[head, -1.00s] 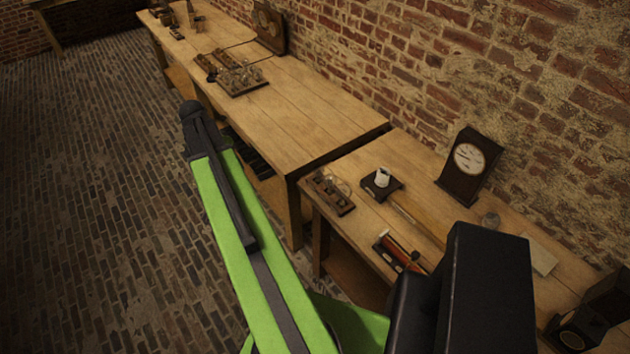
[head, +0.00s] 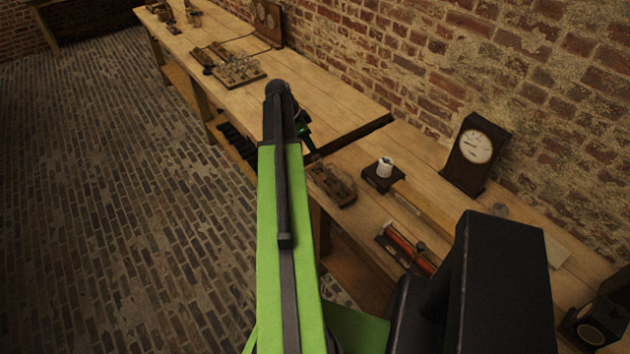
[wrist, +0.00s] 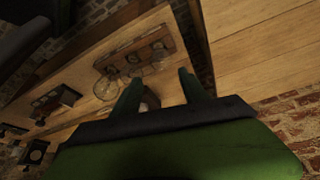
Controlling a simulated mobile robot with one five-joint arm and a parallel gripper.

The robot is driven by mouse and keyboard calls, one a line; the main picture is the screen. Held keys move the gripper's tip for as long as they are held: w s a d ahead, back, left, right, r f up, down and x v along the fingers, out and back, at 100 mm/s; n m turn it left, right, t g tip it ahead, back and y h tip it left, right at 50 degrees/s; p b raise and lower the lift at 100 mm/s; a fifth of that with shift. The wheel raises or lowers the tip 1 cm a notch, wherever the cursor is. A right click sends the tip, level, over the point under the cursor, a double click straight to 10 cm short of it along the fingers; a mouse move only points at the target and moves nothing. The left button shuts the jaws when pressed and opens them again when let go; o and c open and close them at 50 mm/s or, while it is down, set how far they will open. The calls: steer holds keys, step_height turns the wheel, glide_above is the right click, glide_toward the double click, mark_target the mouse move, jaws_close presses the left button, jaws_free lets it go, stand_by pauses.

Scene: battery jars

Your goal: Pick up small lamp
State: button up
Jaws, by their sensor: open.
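A dark wooden board (head: 330,188) with glass bulbs lies near the left end of the nearer table. It also shows in the wrist view (wrist: 165,37), where three clear bulbs stand out from it. One bulb (wrist: 106,88) is at the left, one (wrist: 133,69) in the middle and one (wrist: 159,58) at the right. I cannot tell which is the small lamp. My gripper (wrist: 160,80) is open, its two fingers reaching toward the board. A pale rounded thing shows low between the fingers, partly hidden. In the head view my gripper (head: 306,132) is partly hidden by my arm.
A white cup-like piece on a dark base (head: 383,174), a red cylinder device (head: 405,246) and a dial clock (head: 476,150) stand on the nearer table. A gap separates it from the far table (head: 310,95). A brick wall runs behind.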

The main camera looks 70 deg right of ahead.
mark_target(318, 156)
steer(key=b+x, duration=0.2)
steer(key=x, duration=0.2)
steer(key=shift+w+f, duration=0.1)
steer(key=shift+w, duration=0.05)
steer(key=b+x, duration=0.5)
steer(key=shift+d+f, duration=0.15)
steer(key=shift+d, duration=0.05)
jaws_close()
